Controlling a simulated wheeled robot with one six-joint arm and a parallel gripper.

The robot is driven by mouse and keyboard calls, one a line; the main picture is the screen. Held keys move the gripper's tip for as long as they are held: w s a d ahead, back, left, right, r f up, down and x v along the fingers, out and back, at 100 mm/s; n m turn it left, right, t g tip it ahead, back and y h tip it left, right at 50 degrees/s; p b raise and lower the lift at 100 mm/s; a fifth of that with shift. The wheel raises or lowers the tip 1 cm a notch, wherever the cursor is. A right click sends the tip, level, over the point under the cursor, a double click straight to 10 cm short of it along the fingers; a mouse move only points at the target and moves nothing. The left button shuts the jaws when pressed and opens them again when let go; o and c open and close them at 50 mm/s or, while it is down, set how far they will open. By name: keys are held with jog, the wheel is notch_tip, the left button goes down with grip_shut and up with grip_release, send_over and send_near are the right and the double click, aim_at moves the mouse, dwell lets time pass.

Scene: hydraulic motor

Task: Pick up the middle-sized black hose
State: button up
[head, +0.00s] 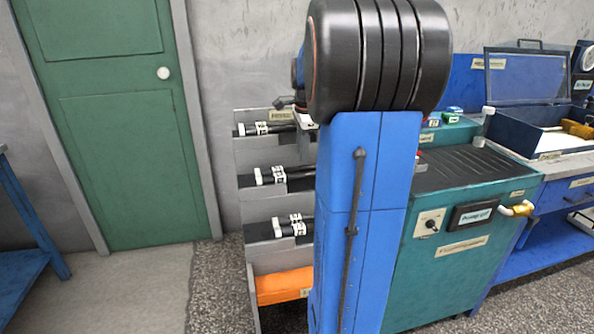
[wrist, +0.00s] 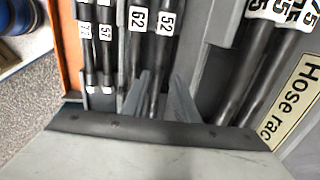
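Black hoses with white number tags lie in the hose rack (head: 242,200) on several levels. In the wrist view, the middle group has a hose tagged 62 (wrist: 133,50) and one tagged 52 (wrist: 163,45). My gripper (wrist: 160,88) is open, its two grey fingers apart on either side of the lower part of the 52 hose; I cannot tell whether they touch it. Hoses tagged 77 and 57 (wrist: 106,60) lie to the left, and thicker-looking hoses (wrist: 255,85) to the right. In the head view, my arm hides most of the gripper and the right part of the rack.
Grey dividers separate the hose groups, close beside my fingers. An orange bin (head: 283,286) sits at the rack's bottom. A teal bench (head: 450,250) stands right of the rack. A green door (head: 120,130) is at the left, with open floor before it.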

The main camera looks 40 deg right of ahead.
aim_at(300, 167)
jog(key=shift+w+f, duration=0.25)
jog(key=shift+f, duration=1.15)
jog(key=shift+w+f, duration=0.2)
jog(key=shift+f, duration=1.2)
grip_shut()
